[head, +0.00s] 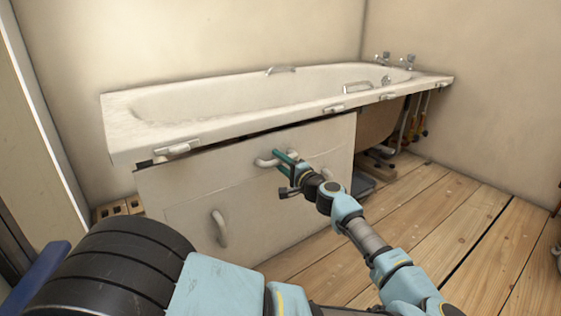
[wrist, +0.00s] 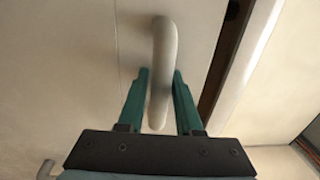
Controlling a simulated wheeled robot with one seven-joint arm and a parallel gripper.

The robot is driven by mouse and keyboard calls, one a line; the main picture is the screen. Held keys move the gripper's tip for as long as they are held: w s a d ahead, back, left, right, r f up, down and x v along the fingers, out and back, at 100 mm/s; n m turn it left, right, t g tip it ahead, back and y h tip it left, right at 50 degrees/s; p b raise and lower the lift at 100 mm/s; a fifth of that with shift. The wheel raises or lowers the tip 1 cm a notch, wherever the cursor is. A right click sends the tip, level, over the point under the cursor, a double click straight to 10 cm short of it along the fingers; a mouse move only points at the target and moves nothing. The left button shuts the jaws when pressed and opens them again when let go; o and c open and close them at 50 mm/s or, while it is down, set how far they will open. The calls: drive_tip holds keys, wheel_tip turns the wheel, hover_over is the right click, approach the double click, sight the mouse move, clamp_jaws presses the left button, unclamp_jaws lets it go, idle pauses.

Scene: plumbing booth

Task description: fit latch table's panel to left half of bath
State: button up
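The cream panel (head: 190,195) stands upright in front of the left half of the bath (head: 230,105), with its top edge just under the rim. A dark uneven gap shows between them, and I cannot tell whether the panel is seated. Latches sit on the rim, at the left (head: 178,147) and middle (head: 332,108). My gripper (head: 283,160) is at the panel's upper handle (head: 266,162). In the wrist view, the green fingers (wrist: 162,85) close around this handle (wrist: 163,50). A lower handle (head: 220,228) is free.
A holed brick (head: 120,208) lies by the panel's left end. The wooden floor (head: 460,210) at right is mostly clear.

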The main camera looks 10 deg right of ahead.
drive_tip(key=o, duration=0.4)
drive_tip(key=shift+d, duration=0.1)
drive_tip(key=shift+f, duration=0.15)
drive_tip(key=shift+s+d, duration=0.1)
drive_tip(key=b+v, duration=0.1)
drive_tip(key=v, duration=0.9)
drive_tip(key=shift+s+b, duration=0.35)
drive_tip(key=shift+d, duration=0.1)
